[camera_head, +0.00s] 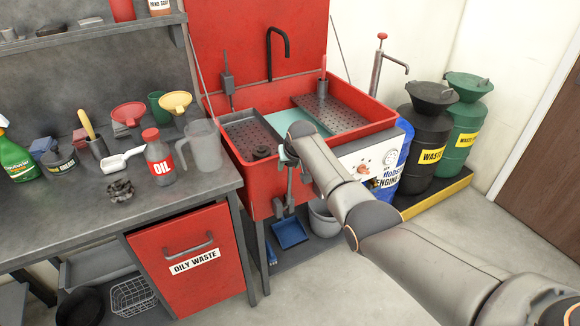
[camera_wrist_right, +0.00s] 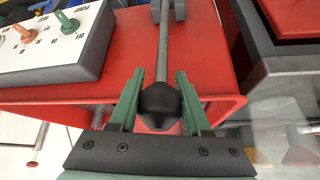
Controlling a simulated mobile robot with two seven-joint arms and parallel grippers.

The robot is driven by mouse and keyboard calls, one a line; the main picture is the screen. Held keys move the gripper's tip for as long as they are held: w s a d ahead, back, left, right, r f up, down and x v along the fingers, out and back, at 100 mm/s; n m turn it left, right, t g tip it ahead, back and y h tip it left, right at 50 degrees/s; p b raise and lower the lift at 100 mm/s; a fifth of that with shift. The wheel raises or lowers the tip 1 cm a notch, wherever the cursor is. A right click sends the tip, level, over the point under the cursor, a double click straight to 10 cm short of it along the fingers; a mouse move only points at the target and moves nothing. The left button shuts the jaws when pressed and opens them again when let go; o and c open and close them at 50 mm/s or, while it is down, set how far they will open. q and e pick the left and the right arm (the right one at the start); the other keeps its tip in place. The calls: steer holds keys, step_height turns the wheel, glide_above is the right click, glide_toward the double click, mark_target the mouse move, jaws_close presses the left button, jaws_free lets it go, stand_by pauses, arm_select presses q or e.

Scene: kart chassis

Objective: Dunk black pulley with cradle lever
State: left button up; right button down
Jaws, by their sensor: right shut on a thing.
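The black pulley (camera_head: 262,152) appears to sit at the front corner of the dark perforated cradle tray (camera_head: 240,122) in the red wash basin. Teal liquid (camera_head: 283,121) shows right of the tray. My right gripper (camera_head: 287,156) is at the basin's front edge, partly hidden by my arm. In the right wrist view, its green fingers (camera_wrist_right: 158,100) are shut around the black knob (camera_wrist_right: 159,104) of the cradle lever. The lever's grey rod (camera_wrist_right: 163,45) runs from the knob to a dark bracket. My left gripper is not in view.
A workbench (camera_head: 60,215) with a clear jug (camera_head: 202,146), oil bottle (camera_head: 158,160) and funnels is at left. Waste drums (camera_head: 425,145) stand at right.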

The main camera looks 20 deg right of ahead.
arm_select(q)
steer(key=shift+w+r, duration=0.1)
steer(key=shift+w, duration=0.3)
arm_select(e)
steer(key=shift+w+r, duration=0.1)
steer(key=shift+w, duration=0.25)
steer(key=shift+c, duration=1.8)
jaws_free()
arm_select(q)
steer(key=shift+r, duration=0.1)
arm_select(e)
steer(key=shift+s+r+p, duration=0.25)
steer(key=shift+r+p, duration=0.25)
steer(key=shift+p, duration=0.05)
arm_select(q)
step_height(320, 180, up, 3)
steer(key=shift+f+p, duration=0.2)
steer(key=shift+p, duration=0.7)
arm_select(e)
steer(key=v, duration=1.1)
steer(key=shift+r, duration=0.2)
steer(key=shift+w+a, duration=0.1)
